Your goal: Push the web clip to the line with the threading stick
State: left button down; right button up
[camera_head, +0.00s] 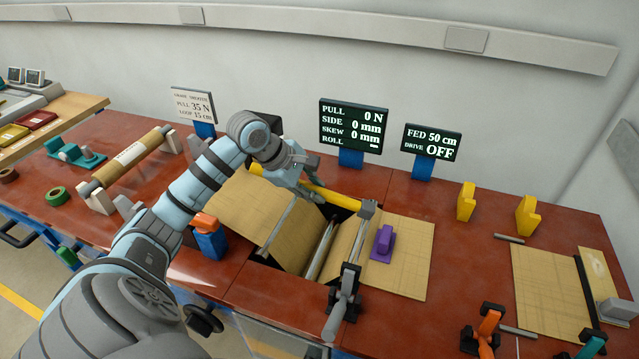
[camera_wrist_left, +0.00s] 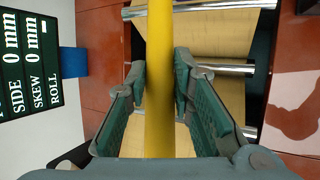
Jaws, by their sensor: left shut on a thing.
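The yellow threading stick (camera_head: 335,200) slants over the sheet and rollers of the winder. It runs lengthwise between the fingers in the left wrist view (camera_wrist_left: 160,90). My left gripper (camera_head: 296,176) is shut on the stick; its green-padded fingers (camera_wrist_left: 160,85) lie on either side of it. A purple block, likely the web clip (camera_head: 384,240), sits on the tan sheet (camera_head: 412,262) to the right of the rollers, apart from the gripper. I cannot make out the line for certain. My right gripper is not in view.
A metal lever (camera_head: 343,300) stands at the winder's front, left of the purple block. A screen reading PULL 0 N (camera_head: 354,127) and a screen reading DRIVE OFF (camera_head: 432,141) stand behind. Yellow blocks (camera_head: 466,202) sit at right.

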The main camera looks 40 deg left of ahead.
pick_arm(q)
jog(key=f+b, duration=0.3)
jog(key=shift+d+f, duration=0.15)
jog(key=shift+d, duration=0.15)
jog(key=f+b, duration=0.2)
jog(key=d+f+b, duration=0.1)
jog(key=f+b, duration=0.1)
jog(key=shift+f, duration=0.25)
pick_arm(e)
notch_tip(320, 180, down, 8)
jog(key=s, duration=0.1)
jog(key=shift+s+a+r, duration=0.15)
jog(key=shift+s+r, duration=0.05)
pick_arm(q)
jog(key=shift+s+d+r, duration=0.1)
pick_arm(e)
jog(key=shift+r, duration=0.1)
